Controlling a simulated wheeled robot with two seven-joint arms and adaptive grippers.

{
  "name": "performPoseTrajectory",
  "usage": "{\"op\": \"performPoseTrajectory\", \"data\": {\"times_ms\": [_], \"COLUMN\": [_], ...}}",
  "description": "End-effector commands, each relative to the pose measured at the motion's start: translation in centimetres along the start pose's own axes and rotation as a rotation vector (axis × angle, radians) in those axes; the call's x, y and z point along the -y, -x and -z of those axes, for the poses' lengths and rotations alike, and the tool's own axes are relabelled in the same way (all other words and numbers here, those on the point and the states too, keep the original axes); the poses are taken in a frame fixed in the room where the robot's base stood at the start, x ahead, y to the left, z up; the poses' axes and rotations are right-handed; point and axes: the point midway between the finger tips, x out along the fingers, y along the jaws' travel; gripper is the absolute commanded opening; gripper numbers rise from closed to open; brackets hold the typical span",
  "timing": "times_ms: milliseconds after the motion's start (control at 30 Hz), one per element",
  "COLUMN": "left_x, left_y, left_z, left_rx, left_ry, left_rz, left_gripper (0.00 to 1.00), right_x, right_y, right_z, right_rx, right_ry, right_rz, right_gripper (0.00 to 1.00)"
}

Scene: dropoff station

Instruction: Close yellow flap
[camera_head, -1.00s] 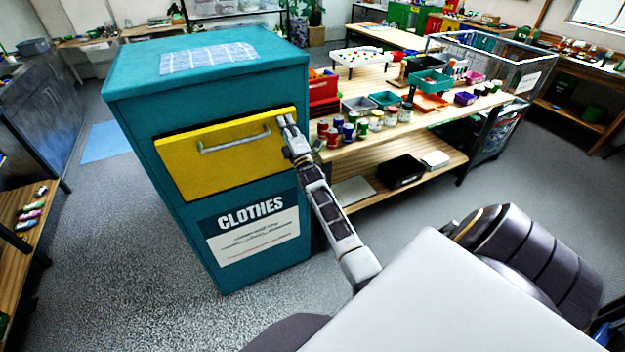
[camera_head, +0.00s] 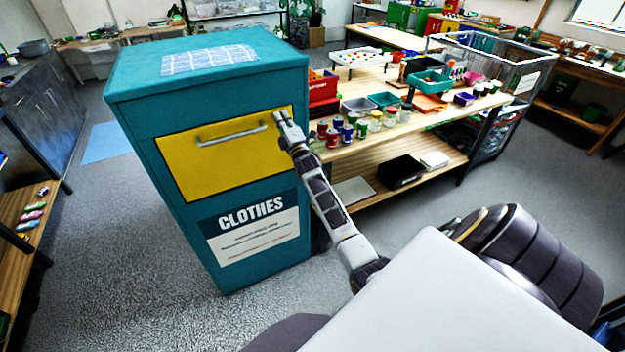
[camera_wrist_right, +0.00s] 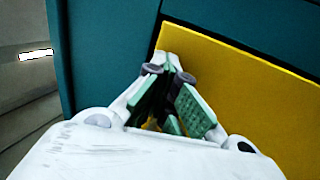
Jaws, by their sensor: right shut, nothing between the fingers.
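The yellow flap (camera_head: 222,168) with its grey bar handle (camera_head: 232,136) sits in the front of the teal clothes bin (camera_head: 165,112). It looks flush, or nearly flush, with the bin's front. My right gripper (camera_head: 279,116) is shut and empty at the flap's upper right corner, right of the handle. In the right wrist view, the shut fingers (camera_wrist_right: 168,62) are against or very close to the yellow flap (camera_wrist_right: 265,95), near its edge; contact itself is hard to tell. My left gripper is not in view.
A wooden shelf table (camera_head: 400,135) with jars, trays and boxes stands close to the right of the bin and my right arm. A wire cage (camera_head: 500,62) is at its far end. Grey floor (camera_head: 110,240) is open at the front left.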

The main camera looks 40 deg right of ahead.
Motion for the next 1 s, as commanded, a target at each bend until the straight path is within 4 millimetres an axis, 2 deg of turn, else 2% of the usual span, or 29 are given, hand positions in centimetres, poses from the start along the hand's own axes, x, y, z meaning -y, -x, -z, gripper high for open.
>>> {"op": "performPoseTrajectory", "data": {"times_ms": [33,367,1000], "left_x": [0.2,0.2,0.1], "left_y": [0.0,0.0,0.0], "left_z": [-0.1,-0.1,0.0], "left_rx": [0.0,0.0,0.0], "left_ry": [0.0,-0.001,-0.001], "left_rz": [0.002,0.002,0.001], "left_gripper": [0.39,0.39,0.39], "right_x": [-0.6,-0.7,-0.2], "right_y": [-0.4,0.3,6.1], "right_z": [-0.1,-0.1,-0.1], "right_rx": [0.001,0.001,0.001], "right_ry": [0.001,0.001,0.0], "right_rz": [-0.009,-0.012,-0.003], "right_gripper": [0.0,0.0,0.0]}}
